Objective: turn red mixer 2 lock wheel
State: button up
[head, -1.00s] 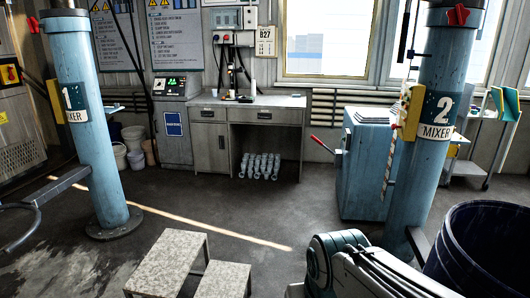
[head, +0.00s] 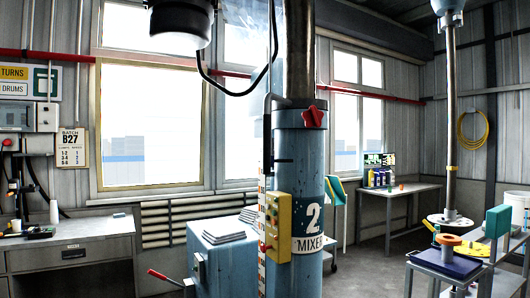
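The red lock wheel (head: 313,117) of mixer 2 is a small lobed knob on the front of the blue collar, near the top of the blue column. The mixer 2 column (head: 299,180) stands upright right of the middle of the head view, with a "2 MIXER" label (head: 310,230) below the wheel. A bare metal shaft (head: 296,50) rises out of the collar. The wheel is in plain sight and nothing touches it. My gripper is not in view.
A yellow button box (head: 278,227) is fixed to the column's left side. A blue cabinet (head: 222,262) stands to its left, with a red-handled lever (head: 165,278). Benches stand at left and right.

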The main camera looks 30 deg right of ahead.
aim_at(312, 117)
jog(key=z, duration=0.4)
jog(key=i, duration=1.6)
jog(key=z, duration=0.45)
